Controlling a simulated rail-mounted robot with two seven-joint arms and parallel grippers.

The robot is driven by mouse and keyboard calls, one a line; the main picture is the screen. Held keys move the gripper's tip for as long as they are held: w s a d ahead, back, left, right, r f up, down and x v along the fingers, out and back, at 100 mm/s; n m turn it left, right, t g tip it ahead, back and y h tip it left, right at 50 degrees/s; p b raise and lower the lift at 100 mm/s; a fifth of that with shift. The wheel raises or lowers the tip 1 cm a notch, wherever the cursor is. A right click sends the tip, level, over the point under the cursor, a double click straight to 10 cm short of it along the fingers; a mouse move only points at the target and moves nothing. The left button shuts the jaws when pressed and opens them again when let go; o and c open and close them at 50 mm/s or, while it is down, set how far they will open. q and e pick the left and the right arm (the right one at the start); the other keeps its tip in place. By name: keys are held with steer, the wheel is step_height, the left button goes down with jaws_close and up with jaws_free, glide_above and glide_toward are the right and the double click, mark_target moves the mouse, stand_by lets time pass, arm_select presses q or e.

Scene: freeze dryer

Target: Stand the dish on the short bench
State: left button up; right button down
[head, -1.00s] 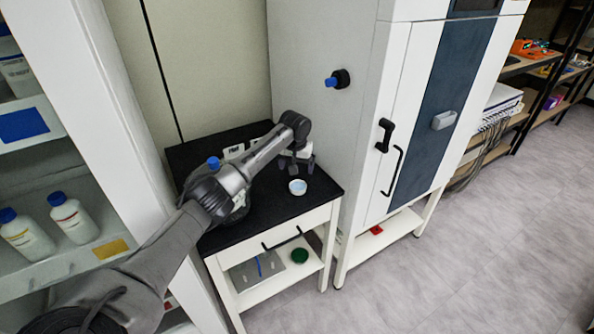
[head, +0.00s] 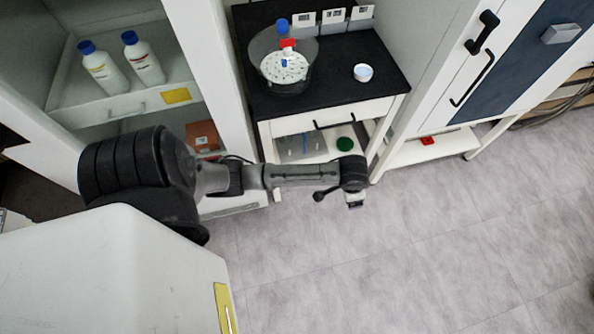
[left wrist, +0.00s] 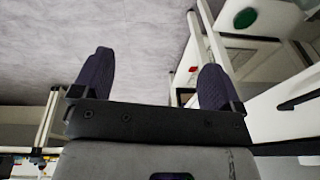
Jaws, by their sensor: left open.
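The dish (head: 363,72) is a small white bowl with a pale blue inside. It stands upright on the black top of the short bench (head: 390,78), toward the right side, in the head view. My left gripper (head: 354,201) is in front of the bench, over the floor and well apart from the dish. In the left wrist view its two dark fingers (left wrist: 150,85) are spread with nothing between them. The dish does not show in the left wrist view. My right gripper is in neither view.
A clear round vessel with a white perforated disc (head: 284,68) stands left of the dish. Labelled boxes (head: 333,20) line the bench's back. A green round item (head: 345,144) lies on the lower shelf. The freeze dryer (head: 440,60) stands right. The floor in front is clear.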

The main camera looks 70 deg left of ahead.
arm_select(q)
steer(key=s+d+r, duration=0.2)
steer(key=s+d, duration=0.2)
steer(key=s, duration=0.5)
steer(key=s+d+r+t, duration=0.1)
steer(key=s+d+r, duration=0.2)
steer(key=s, duration=0.7)
steer(key=shift+s+d+r+h, duration=0.25)
steer(key=shift+d+r+h, duration=0.05)
steer(key=shift+d+h, duration=0.15)
steer(key=shift+c, duration=0.3)
